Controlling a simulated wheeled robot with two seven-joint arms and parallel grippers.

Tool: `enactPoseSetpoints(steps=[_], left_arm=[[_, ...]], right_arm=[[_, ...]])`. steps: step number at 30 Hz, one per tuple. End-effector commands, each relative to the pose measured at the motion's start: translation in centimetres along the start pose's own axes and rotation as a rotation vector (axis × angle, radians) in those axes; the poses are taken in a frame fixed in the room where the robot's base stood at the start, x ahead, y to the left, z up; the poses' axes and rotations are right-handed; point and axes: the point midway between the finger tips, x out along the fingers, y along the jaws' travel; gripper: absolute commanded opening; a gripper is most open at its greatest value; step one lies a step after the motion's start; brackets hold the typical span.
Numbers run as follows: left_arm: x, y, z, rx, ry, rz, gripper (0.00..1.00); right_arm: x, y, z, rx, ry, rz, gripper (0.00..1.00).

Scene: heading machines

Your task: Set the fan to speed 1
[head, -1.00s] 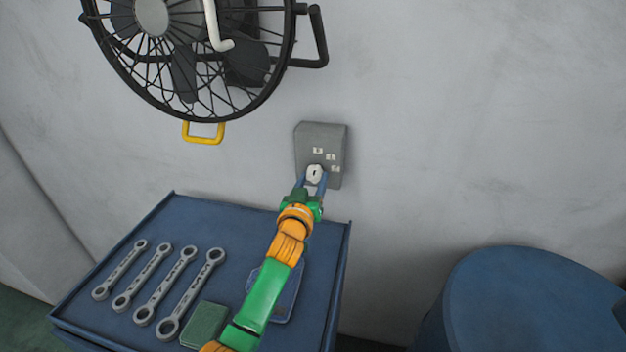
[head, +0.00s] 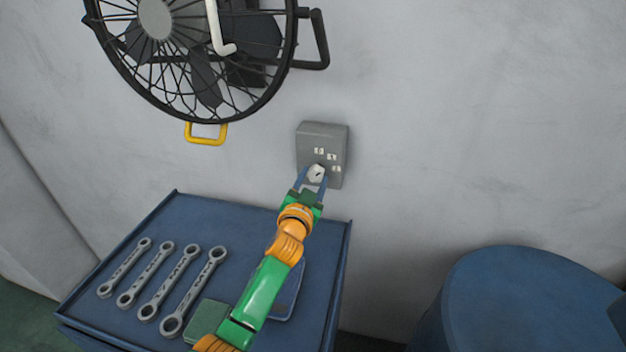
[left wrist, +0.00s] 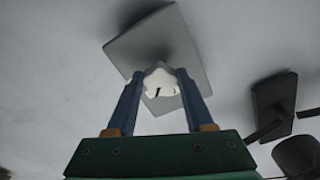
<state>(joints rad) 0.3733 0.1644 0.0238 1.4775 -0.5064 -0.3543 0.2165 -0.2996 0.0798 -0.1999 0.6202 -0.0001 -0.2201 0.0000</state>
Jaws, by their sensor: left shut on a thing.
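The grey control box (head: 312,134) is fixed to the wall below and right of the fan. It bears a pale knob (head: 316,172) and small white labels (head: 331,157) above and right of it, too small to read surely. The knob's dark mark leans up and right. My left gripper (head: 313,177) is shut on the knob, one finger at each side. The left wrist view shows the lobed white knob (left wrist: 160,86) between my fingertips, with the box (left wrist: 165,45) behind. The black caged fan (head: 155,18) hangs at the upper left. My right gripper is not in view.
A blue cabinet top (head: 230,222) below holds several wrenches (head: 160,282), a green box (head: 207,318) and a flat blue item (head: 287,300) partly behind my arm. A blue drum (head: 500,290) stands at right. The wall around the control box is clear.

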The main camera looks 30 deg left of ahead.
Motion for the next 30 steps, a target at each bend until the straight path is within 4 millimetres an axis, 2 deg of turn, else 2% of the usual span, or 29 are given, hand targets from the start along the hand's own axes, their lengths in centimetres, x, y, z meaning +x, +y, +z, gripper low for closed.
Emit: enactPoseSetpoints(steps=[14,15,18,26,30], left_arm=[[0.0,0.0,0.0,0.013,0.000,-0.001,0.00],[0.0,0.0,0.0,0.013,0.000,-0.001,0.60],[0.0,0.0,0.0,0.013,0.000,-0.001,0.82],[0.0,0.0,0.0,0.012,0.000,0.000,0.82],[-1.3,0.0,0.1,0.013,0.000,0.000,0.82]], right_arm=[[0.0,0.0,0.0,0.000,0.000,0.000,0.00],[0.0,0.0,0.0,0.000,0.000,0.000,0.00],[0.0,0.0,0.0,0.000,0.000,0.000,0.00],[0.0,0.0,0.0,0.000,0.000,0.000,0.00],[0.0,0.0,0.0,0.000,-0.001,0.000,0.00]])
